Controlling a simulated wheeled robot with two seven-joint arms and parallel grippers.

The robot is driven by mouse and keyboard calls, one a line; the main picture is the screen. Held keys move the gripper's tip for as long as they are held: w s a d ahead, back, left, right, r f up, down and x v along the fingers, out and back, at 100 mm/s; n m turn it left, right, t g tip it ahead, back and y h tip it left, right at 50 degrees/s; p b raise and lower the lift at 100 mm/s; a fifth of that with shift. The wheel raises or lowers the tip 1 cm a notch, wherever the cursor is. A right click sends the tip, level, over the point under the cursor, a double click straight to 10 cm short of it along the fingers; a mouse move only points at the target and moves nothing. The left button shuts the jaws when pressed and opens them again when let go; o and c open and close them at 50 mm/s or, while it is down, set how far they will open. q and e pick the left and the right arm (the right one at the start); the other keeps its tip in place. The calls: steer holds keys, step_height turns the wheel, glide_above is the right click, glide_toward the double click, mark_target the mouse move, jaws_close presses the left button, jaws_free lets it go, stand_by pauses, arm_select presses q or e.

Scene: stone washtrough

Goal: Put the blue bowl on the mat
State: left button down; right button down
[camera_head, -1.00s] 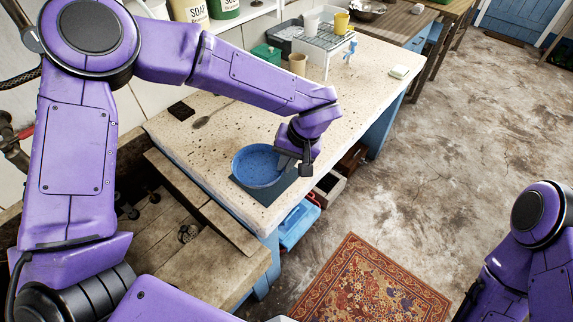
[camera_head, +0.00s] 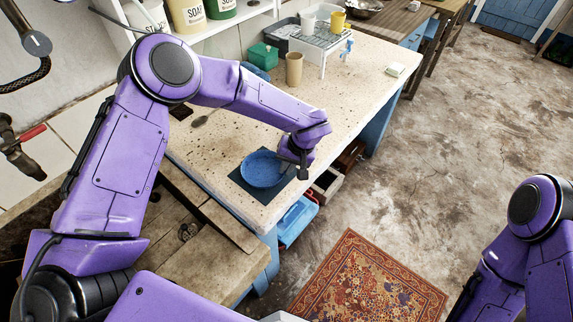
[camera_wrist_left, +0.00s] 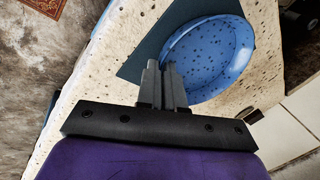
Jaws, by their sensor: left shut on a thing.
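The blue bowl (camera_head: 263,170) is upright over the dark teal mat (camera_head: 240,184) near the counter's front edge, and looks to be on it or very close to it. In the left wrist view the speckled bowl (camera_wrist_left: 212,58) covers much of the mat (camera_wrist_left: 148,54), whose left part shows bare. My left gripper (camera_head: 300,168) is at the bowl's right side, shut on its rim. Its fingers (camera_wrist_left: 163,72) overlap the bowl's near edge in the left wrist view. The bowl's underside is hidden. My right arm shows at the right, but its gripper is out of view.
A tan cup (camera_head: 294,69), a green box (camera_head: 263,56) and a rack (camera_head: 321,36) with cups stand farther back on the stone counter (camera_head: 225,140). A white sponge-like block (camera_head: 396,69) lies at the right. A patterned rug (camera_head: 368,283) lies on the floor.

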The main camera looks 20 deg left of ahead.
arm_select(q)
steer(key=c, duration=1.3)
jaws_free()
steer(key=b+v, duration=0.1)
steer(key=v, duration=1.1)
steer(key=shift+r, duration=0.15)
